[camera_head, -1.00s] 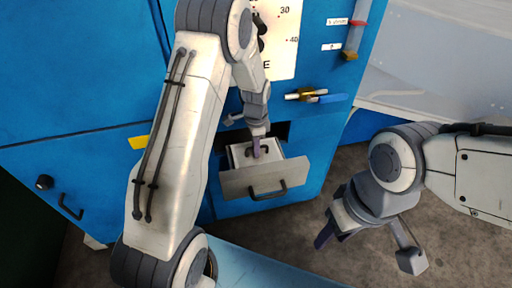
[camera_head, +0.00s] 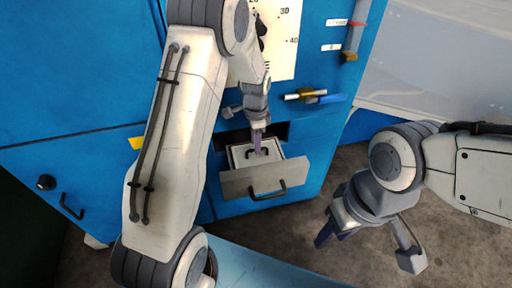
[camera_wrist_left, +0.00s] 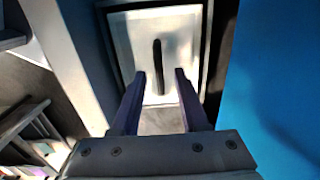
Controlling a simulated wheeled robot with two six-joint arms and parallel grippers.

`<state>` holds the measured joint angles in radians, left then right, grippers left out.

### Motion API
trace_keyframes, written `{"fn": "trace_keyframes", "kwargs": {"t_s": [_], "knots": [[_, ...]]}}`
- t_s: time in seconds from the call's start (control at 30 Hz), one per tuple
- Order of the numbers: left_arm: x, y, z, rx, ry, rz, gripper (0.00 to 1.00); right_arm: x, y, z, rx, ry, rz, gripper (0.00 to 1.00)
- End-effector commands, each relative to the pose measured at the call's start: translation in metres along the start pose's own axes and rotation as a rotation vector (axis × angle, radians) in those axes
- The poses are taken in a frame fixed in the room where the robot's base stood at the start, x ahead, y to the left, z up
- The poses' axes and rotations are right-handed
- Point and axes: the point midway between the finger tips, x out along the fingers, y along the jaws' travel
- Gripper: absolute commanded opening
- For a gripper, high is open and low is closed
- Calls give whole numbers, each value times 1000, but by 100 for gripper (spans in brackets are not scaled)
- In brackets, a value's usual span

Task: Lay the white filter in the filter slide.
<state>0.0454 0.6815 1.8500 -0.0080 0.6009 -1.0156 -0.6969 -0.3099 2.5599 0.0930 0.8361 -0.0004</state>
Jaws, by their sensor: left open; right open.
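The filter slide (camera_head: 238,184) is a grey drawer pulled out from the blue cabinet. The white filter (camera_head: 241,159), a pale square plate with a dark bar handle, lies flat inside it. In the left wrist view the filter (camera_wrist_left: 183,50) sits within the slide's walls. My left gripper (camera_head: 258,148) is open, pointing down just above the filter. In the left wrist view its fingers (camera_wrist_left: 160,72) stand apart on either side of the handle's line, with nothing between them. My right gripper (camera_head: 334,238) is open and empty, low at the right, away from the slide.
The blue cabinet (camera_head: 75,100) fills the back, with a white dial plate (camera_head: 283,50) above the slide. Open floor (camera_head: 285,235) lies in front.

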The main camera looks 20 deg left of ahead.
Motion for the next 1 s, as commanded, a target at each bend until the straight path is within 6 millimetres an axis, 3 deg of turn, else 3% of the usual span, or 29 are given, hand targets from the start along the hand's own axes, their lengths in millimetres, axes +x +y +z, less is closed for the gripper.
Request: {"fn": "trace_keyframes", "kwargs": {"t_s": [0.1,0.33,0.47,0.57,0.67,0.8,0.9,1.0], "knots": [[-25,-1,0,0,2,-3,44,-3,0,0,0,0,0,44],[-51,1,-1,0,1,-1,44,-6,0,0,0,0,0,44],[-70,25,-14,-16,8,-3,44,-6,0,0,0,0,0,44],[-98,74,-31,-53,23,-3,44,-6,0,0,0,0,0,44],[-129,145,-39,-113,40,6,44,-6,0,0,0,0,0,44],[-155,236,-23,-204,58,29,44,-5,0,0,0,0,0,44],[-163,282,-2,-258,64,47,44,-5,0,0,0,0,0,44],[-164,310,17,-300,65,61,44,-5,0,0,0,0,0,44]]}}
